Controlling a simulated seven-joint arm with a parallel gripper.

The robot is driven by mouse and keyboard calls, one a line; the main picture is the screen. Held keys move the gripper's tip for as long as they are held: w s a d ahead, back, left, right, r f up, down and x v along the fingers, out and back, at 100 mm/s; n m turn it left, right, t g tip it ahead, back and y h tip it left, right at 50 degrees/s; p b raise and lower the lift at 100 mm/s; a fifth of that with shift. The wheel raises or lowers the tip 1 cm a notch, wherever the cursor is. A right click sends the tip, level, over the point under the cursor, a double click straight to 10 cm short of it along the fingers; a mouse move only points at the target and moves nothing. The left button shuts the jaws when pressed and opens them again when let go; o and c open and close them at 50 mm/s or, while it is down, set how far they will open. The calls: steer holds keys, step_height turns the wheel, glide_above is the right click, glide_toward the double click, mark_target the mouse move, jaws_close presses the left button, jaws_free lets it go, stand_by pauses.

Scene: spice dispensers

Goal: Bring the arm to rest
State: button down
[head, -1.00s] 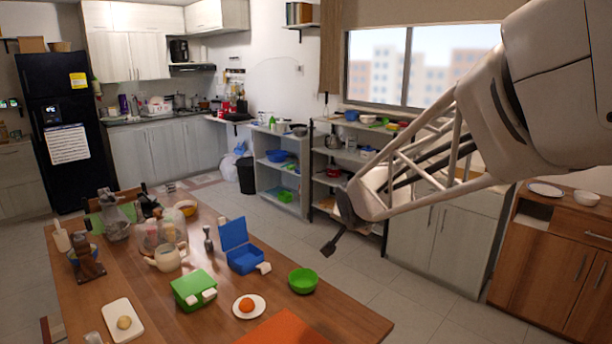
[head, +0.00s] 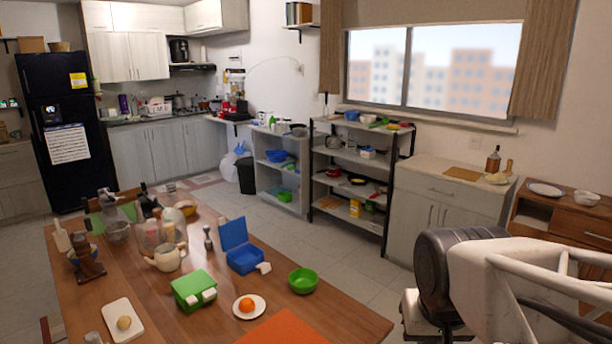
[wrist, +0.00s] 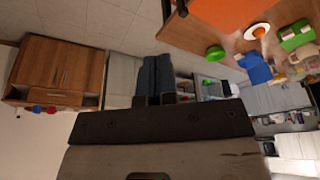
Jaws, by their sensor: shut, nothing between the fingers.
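My gripper (wrist: 155,77) shows in the wrist view with its two dark fingers together and nothing between them. In the head view my arm hangs at the lower right, beyond the right edge of the table, and the fingertips cannot be made out at the bottom edge of the picture. The gripper is apart from the table and touches nothing that I can see.
The wooden table (head: 340,312) holds a green bowl (head: 302,281), a blue box (head: 243,260), a green box (head: 193,289), a plate with an orange fruit (head: 247,306) and several jars. A cabinet (head: 437,215) and shelves stand behind. Open floor (head: 345,262) lies between.

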steer(key=shift+s+f+n+g, duration=0.15)
steer(key=shift+s+f+g, duration=0.05)
steer(key=shift+s, duration=0.8)
steer(key=shift+s+f+n+g, duration=0.15)
steer(key=shift+s+f+g, duration=0.05)
steer(key=shift+s, duration=0.75)
